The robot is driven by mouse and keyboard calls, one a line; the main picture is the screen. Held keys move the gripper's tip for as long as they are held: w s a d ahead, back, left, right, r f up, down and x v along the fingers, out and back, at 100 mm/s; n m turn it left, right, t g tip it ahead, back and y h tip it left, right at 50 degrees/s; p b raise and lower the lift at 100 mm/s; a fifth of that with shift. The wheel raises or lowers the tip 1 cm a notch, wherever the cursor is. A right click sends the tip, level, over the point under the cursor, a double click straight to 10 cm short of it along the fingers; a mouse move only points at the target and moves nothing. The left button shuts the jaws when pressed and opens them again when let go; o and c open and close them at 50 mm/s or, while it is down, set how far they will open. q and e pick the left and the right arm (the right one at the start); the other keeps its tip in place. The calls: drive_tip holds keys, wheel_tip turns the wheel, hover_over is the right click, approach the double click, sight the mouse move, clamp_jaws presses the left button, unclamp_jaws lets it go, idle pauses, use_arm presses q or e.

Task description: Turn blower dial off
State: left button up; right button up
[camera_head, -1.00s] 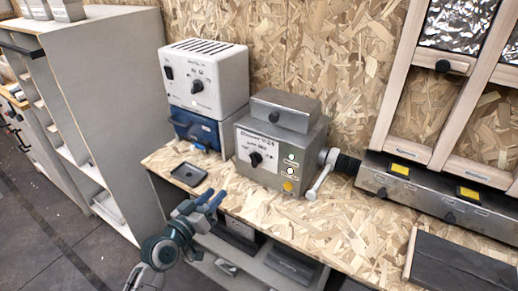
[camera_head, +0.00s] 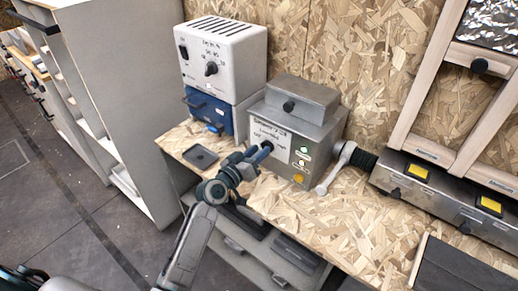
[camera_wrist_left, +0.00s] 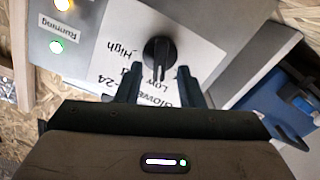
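The blower box (camera_head: 291,101) is a grey metal unit with a white label and lights on its front. Its black dial (camera_wrist_left: 158,52) shows in the left wrist view, with its narrow end toward the "Low" print, which appears upside down. A lit green light (camera_wrist_left: 56,47) sits beside the word "Running". My left gripper (camera_head: 262,153) is at the front of the box and largely hides the dial in the head view. In the left wrist view its fingers (camera_wrist_left: 157,85) are open, one on each side below the dial; contact is not clear. My right gripper is not in view.
A small dark tray (camera_head: 200,157) lies on the bench (camera_head: 330,215). A lever handle (camera_head: 336,169) sticks out right of the blower box. A tall grey shelf stands far left.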

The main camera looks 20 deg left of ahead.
use_arm(q)
drive_tip(key=shift+w+d, duration=0.15)
drive_tip(key=shift+w, duration=0.15)
drive_tip(key=shift+c, duration=0.4)
clamp_jaws()
